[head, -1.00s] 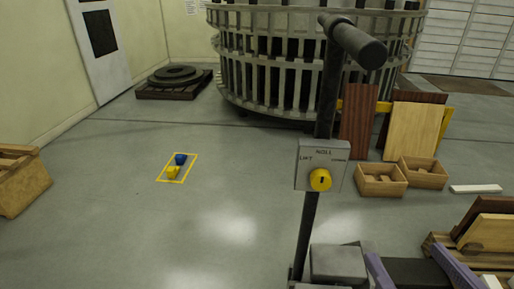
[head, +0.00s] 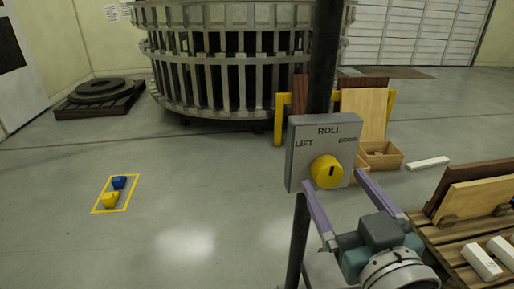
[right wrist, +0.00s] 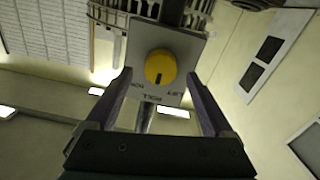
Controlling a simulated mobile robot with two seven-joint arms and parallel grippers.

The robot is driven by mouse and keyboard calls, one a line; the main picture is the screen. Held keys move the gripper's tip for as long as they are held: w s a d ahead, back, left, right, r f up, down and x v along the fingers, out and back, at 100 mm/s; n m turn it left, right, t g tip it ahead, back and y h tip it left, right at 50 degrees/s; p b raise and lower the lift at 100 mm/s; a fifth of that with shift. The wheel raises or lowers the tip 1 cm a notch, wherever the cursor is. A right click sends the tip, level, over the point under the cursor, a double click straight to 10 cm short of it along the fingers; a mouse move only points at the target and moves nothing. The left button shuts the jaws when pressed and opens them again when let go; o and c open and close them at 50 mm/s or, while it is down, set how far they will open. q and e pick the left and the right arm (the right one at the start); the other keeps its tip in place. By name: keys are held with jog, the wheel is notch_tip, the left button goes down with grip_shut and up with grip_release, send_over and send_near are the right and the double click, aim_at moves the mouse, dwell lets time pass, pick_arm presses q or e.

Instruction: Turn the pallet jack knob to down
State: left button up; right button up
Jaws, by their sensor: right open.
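The yellow round knob (head: 327,171) sits on a grey panel (head: 299,165) marked LIFT, ROLL and DOWN, on the pallet jack's dark handle pole (head: 322,60). The knob's dark mark points up towards ROLL. In the right wrist view the panel appears upside down, and the knob (right wrist: 160,66) has its mark towards ROLL. My right gripper (head: 332,179) is open in front of the panel. Its two purple fingers lie to either side of the knob, apart from it. I cannot tell how far the tips are from the panel. My left gripper is out of view.
A pallet (head: 440,240) with boards and white blocks stands at right. A wooden box (head: 381,156) and a white bar (head: 428,163) lie behind the panel. Blue and yellow blocks sit in a yellow floor outline (head: 128,202). The floor at left is mostly clear.

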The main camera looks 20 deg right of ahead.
jog(key=shift+x, duration=0.85)
jog(key=c, duration=1.4)
jog(key=shift+o, duration=0.2)
